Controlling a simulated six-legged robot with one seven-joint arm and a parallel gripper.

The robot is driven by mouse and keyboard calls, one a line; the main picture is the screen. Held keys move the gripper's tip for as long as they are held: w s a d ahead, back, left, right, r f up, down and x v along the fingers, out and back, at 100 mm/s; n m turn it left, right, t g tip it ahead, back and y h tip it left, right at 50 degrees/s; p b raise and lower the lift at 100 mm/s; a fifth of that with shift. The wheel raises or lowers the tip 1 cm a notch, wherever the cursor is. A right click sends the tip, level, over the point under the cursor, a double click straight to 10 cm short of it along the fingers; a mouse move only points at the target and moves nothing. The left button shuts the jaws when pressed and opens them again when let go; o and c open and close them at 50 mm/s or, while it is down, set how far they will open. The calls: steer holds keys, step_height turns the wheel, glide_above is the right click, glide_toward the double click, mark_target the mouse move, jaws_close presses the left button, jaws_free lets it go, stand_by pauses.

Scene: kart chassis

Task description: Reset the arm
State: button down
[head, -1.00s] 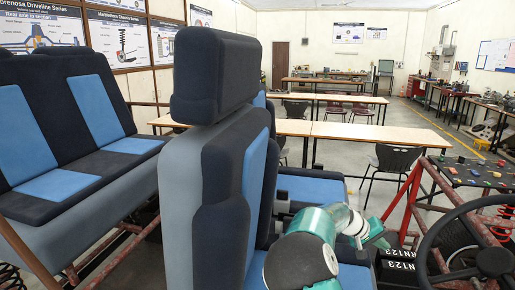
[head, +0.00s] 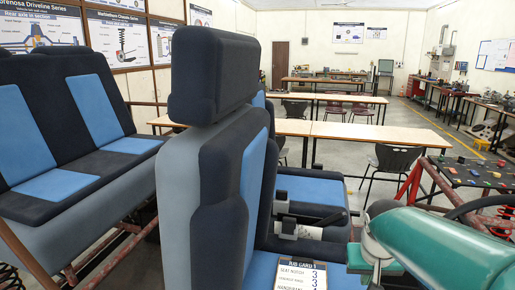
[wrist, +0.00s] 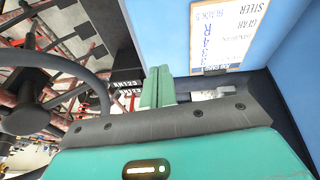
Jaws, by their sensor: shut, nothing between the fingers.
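My gripper (wrist: 158,87) shows in the wrist view as two teal fingers side by side, pressed together with nothing between them. It points toward the gap between the blue seat surface on the right and the dark steering wheel (wrist: 35,85) on the left. In the head view my teal and white arm reaches in from the lower right, beside the front seat (head: 215,175). I cannot make out the fingertips there.
A printed job card (head: 300,275) lies on the blue seat and shows in the wrist view (wrist: 222,35). Black labelled boxes (wrist: 127,84) sit near the red frame. Rear seats (head: 75,120) stand at left.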

steer(key=s+a+r+n+t, duration=0.1)
steer(key=s+a, duration=0.3)
steer(key=s, duration=0.3)
steer(key=s+a+r+n+t+y, duration=0.1)
steer(key=s+a, duration=0.4)
steer(key=s, duration=0.2)
steer(key=shift+s+r, duration=0.25)
steer(key=shift+s, duration=0.15)
steer(key=shift+d, duration=0.15)
